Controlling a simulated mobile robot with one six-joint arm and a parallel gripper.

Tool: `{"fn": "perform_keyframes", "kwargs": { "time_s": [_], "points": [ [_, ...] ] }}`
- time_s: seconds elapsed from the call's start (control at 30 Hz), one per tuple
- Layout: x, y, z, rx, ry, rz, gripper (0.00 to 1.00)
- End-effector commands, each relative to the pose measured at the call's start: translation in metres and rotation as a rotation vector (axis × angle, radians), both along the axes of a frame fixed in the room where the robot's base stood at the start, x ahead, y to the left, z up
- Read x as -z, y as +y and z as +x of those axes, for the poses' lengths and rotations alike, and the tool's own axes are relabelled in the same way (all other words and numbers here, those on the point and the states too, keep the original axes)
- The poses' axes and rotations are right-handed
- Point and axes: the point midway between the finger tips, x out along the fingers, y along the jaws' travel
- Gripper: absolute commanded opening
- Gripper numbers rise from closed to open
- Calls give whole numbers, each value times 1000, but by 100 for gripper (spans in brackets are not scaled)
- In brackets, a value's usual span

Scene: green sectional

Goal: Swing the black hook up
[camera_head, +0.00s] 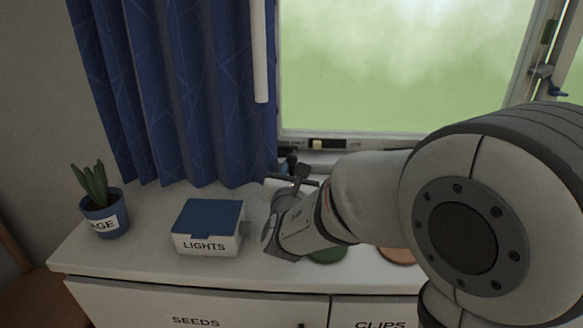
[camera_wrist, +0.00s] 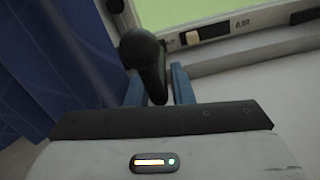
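The black hook (camera_wrist: 143,52), a dark rounded knob on a tapering stem, stands in the wrist view in front of the blue curtain's edge. My gripper (camera_wrist: 157,75) has its two blue fingers apart, one on each side of the stem. A gap shows between the stem and the right finger; whether the left finger touches it I cannot tell. In the head view my gripper (camera_head: 288,164) is at the curtain's lower right corner, by the window sill. The hook cannot be clearly told from the dark gripper parts there.
The blue curtain (camera_head: 180,90) hangs left of my gripper. The window frame (camera_head: 370,140) has a cream slider (camera_head: 317,144), near the label AIR in the wrist view. A LIGHTS box (camera_head: 207,228) and a potted plant (camera_head: 104,215) stand on the white cabinet top (camera_head: 150,240).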

Motion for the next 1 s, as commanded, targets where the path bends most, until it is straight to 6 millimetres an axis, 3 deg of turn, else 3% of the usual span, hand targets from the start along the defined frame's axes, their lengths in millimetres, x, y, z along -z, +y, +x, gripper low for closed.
{"fn": "perform_keyframes", "kwargs": {
  "time_s": [0.13,0.4,0.67,1.0],
  "points": [
    [0,-1,10,2,0,-1,21],
    [0,-1,12,1,0,-1,21],
    [0,-2,12,3,1,0,0],
    [0,-3,12,4,1,0,0]
  ]
}}
